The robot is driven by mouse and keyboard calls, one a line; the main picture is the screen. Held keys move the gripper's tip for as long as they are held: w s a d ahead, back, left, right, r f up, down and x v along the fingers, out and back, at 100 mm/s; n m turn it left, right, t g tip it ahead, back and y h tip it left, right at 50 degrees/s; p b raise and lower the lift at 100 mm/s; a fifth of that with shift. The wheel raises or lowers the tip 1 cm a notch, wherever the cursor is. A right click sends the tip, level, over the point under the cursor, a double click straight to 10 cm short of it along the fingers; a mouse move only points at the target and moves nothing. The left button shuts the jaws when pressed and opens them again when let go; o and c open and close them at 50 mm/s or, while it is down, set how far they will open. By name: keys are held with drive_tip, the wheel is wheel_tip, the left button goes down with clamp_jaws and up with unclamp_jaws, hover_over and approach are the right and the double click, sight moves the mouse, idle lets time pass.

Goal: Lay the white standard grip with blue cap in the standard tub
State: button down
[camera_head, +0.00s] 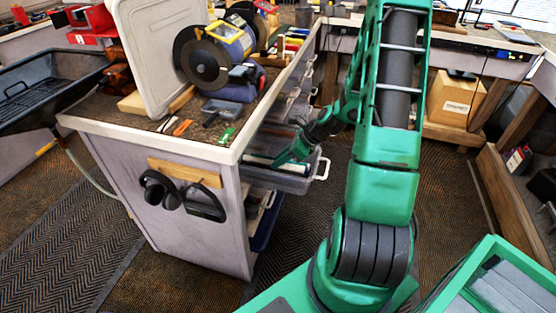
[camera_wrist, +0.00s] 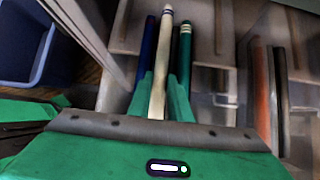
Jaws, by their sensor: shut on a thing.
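The white grip (camera_wrist: 159,72) has a dark blue band near its far end and points away from my wrist camera. My gripper (camera_wrist: 161,92) is shut on it, with one green finger on each side. A dark blue grip (camera_wrist: 148,46) lies to its left and a green grip with a white band (camera_wrist: 185,52) to its right. In the head view my gripper (camera_head: 289,157) is low over a pulled-out clear tub (camera_head: 295,181) on the bench's side. I cannot tell which tub is the standard one, or whether the white grip touches the bottom.
An orange grip (camera_wrist: 261,90) and dark grips lie in a section to the right. A blue bin (camera_wrist: 27,42) is at the upper left of the wrist view. The bench (camera_head: 180,200) holds a grinder (camera_head: 205,58) above the tubs. Open floor lies right of the tub.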

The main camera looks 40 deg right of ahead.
drive_tip(key=shift+f, duration=0.2)
drive_tip(key=c, duration=1.5)
unclamp_jaws()
drive_tip(key=shift+c, duration=0.2)
drive_tip(key=v, duration=1)
drive_tip(key=shift+s+d+r, duration=0.1)
drive_tip(key=shift+d+r, duration=0.1)
drive_tip(key=shift+r, duration=0.1)
